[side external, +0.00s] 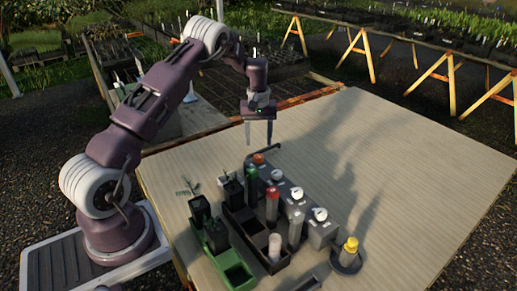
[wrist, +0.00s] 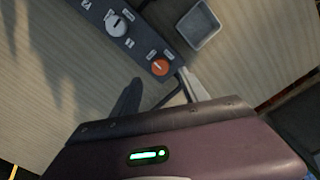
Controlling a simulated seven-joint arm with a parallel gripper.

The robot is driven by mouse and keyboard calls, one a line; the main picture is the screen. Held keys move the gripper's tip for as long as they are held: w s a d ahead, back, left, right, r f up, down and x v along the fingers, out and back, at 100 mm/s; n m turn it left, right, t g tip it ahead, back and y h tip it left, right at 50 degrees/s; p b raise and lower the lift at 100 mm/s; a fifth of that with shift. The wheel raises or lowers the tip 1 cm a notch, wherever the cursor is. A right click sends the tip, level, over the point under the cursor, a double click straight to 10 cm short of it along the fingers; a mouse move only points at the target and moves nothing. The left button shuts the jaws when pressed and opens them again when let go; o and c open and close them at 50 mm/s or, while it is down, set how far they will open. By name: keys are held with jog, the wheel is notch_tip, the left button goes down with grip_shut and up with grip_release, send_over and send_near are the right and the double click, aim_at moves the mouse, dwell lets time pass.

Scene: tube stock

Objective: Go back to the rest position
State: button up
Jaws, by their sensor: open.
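My gripper (side external: 259,143) is open and empty in the side external view. It hangs above the far part of the table, fingers pointing down, behind the tube racks and apart from them. In the wrist view its two fingers (wrist: 163,92) are spread, with nothing visible between them. A grey control box with an orange knob (wrist: 160,67) and a white knob (wrist: 115,24) lies below and ahead of the fingers. The same box shows white knobs (side external: 320,214) in the side view.
A black rack (side external: 245,222) holds several capped tubes. A green rack (side external: 238,275) with dark pots stands left of it. A yellow-capped tube (side external: 350,250) stands in a round black holder. A grey square dish (wrist: 198,24) shows in the wrist view. The table's right side (side external: 420,170) is clear.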

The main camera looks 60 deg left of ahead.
jog(key=shift+r, duration=0.4)
jog(key=s+d+r+m+t, duration=0.25)
jog(key=s+d+r, duration=0.25)
jog(key=d+r, duration=0.55)
jog(key=s+d+r+m+t, duration=0.1)
jog(key=s+d+r+m, duration=0.2)
jog(key=s+d+r, duration=0.7)
jog(key=s+d+r+m+t, duration=0.1)
jog(key=s+d+m, duration=0.1)
jog(key=s, duration=0.6)
jog(key=s+d+r+m+t, duration=0.1)
jog(key=s+d+m, duration=0.2)
jog(key=s, duration=0.6)
jog(key=shift+d+r+m, duration=0.3)
jog(key=shift+r+m, duration=0.1)
jog(key=shift+m, duration=0.05)
jog(key=shift+w, duration=0.1)
